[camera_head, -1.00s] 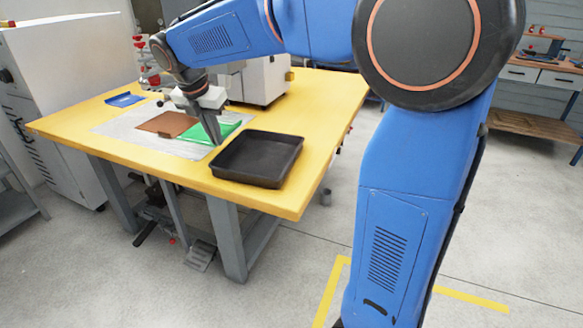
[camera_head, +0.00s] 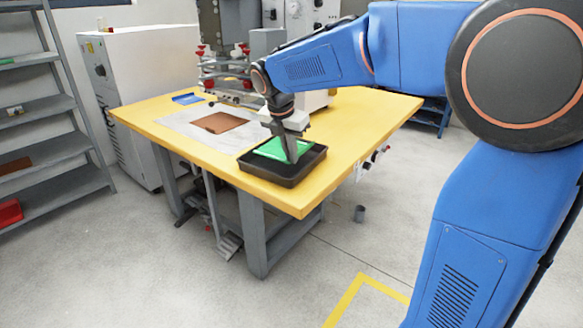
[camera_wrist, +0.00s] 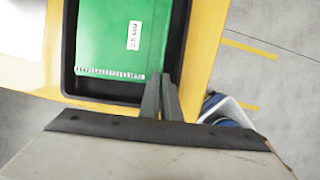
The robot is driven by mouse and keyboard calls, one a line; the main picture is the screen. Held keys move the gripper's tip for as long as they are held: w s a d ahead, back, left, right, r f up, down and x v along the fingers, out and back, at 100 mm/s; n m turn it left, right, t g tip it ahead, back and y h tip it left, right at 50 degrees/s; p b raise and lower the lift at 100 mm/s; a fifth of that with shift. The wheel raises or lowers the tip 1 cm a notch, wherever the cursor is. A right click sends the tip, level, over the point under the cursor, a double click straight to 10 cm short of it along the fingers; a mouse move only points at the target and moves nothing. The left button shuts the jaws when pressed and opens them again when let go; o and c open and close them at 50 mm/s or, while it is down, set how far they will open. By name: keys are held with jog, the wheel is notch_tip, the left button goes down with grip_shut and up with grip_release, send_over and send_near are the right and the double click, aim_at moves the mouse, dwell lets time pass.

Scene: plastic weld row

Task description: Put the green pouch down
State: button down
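The green pouch (camera_head: 270,149) is flat, with a small white label. It lies within the outline of the black tray (camera_head: 290,180); I cannot tell whether it touches the tray floor. My gripper (camera_head: 292,158) points down at the pouch's right side, its fingers close together. In the wrist view the fingertips (camera_wrist: 161,78) are at the lower right corner of the pouch (camera_wrist: 110,40) and look shut on its edge; the contact itself is hidden. The tray's rim (camera_wrist: 68,60) shows around the pouch there.
The yellow table (camera_head: 330,170) carries a pale mat (camera_head: 180,122) with a brown pouch (camera_head: 219,122) on it. A blue item (camera_head: 187,98) lies at the far left. A machine with red knobs (camera_head: 230,62) stands behind. Yellow tabletop is clear right of the tray.

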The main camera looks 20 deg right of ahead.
jog(key=shift+f, duration=2.3)
jog(key=shift+f, duration=0.1)
jog(key=c, duration=2)
grip_release()
